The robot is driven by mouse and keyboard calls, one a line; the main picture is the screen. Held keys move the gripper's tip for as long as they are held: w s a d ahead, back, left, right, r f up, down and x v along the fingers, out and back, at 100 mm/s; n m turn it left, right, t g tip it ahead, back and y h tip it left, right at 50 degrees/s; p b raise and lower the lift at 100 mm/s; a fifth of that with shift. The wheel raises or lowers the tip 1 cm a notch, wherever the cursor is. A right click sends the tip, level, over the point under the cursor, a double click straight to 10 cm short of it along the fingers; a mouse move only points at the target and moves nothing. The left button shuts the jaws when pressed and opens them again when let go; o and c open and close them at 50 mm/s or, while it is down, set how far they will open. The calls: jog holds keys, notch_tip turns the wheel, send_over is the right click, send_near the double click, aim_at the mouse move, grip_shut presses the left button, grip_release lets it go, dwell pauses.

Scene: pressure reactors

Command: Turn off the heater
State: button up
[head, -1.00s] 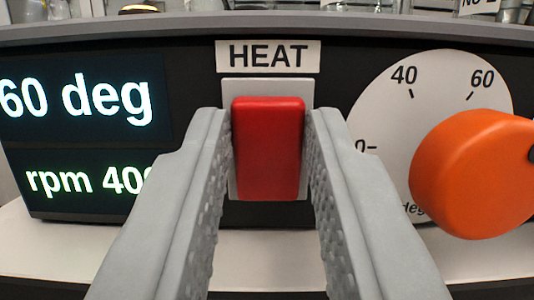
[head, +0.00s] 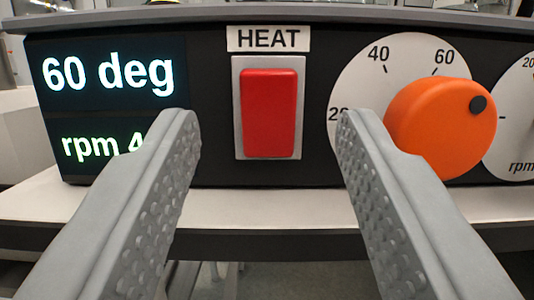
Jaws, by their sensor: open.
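The heater's switch is a red rocker (head: 269,112) in a light grey frame (head: 237,110), under a white label reading HEAT (head: 268,39). It sits upright on the dark front panel, in the middle of the view. My gripper (head: 266,115) is open and empty. Its two grey, dimpled fingers are spread to the left and right of the switch, apart from it and nearer to me. The display (head: 107,80) to the left is lit and reads 60 deg, with an rpm line below partly hidden by the left finger.
An orange knob (head: 440,125) on a white degree dial (head: 350,70) is right of the switch, close to the right finger. Part of an rpm dial (head: 512,130) shows at the right edge. A pale bench surface (head: 260,208) runs below the panel.

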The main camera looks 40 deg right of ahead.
jog(key=v, duration=1.4)
jog(key=shift+s+a, duration=0.15)
jog(key=shift+a, duration=0.05)
jog(key=shift+f, duration=0.1)
jog(key=s+d+r+n+t+y, duration=0.15)
jog(key=s+r+y, duration=0.35)
jog(key=r, duration=0.6)
jog(key=s+r+n+t+y, duration=0.3)
jog(key=r+y, duration=0.4)
jog(key=r, duration=0.4)
jog(key=s+d+r+n+g+y, duration=0.1)
jog(key=s+r+n, duration=0.1)
jog(key=s, duration=0.9)
jog(key=s+d+r+n+g+y, duration=0.1)
jog(key=s+r+n+y, duration=0.1)
jog(key=s, duration=0.9)
jog(key=shift+s+d+r, duration=0.25)
jog(key=shift+d+r, duration=0.05)
jog(key=shift+r, duration=0.45)
jog(key=shift+n+g, duration=0.25)
